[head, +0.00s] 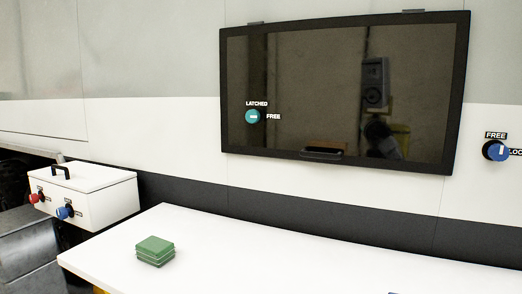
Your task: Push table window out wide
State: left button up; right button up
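The table window (310,90) is a dark pane in a black frame, set in the wall above the white table (300,245). It looks closed against the wall, with hinge-like tabs along its top edge. A handle (322,154) sits at the middle of its bottom edge. A teal knob (252,117) is on the pane's left side, labelled LATCHED above and FREE to the right; its pale bar lies level, towards FREE. A blue knob (496,151) is on the wall to the right, with FREE above and a cut-off label beside it. Neither gripper is in view.
A stack of green blocks or pads (155,251) lies on the table's left part. A white box (86,195) with a black handle and red and blue knobs stands at the left, above a grey seat (30,245). Most of the tabletop is clear.

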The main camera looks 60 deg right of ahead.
aim_at(384, 90)
jog(key=i, duration=0.15)
jog(key=z, duration=2.85)
jog(key=i, duration=0.35)
jog(key=z, duration=0.1)
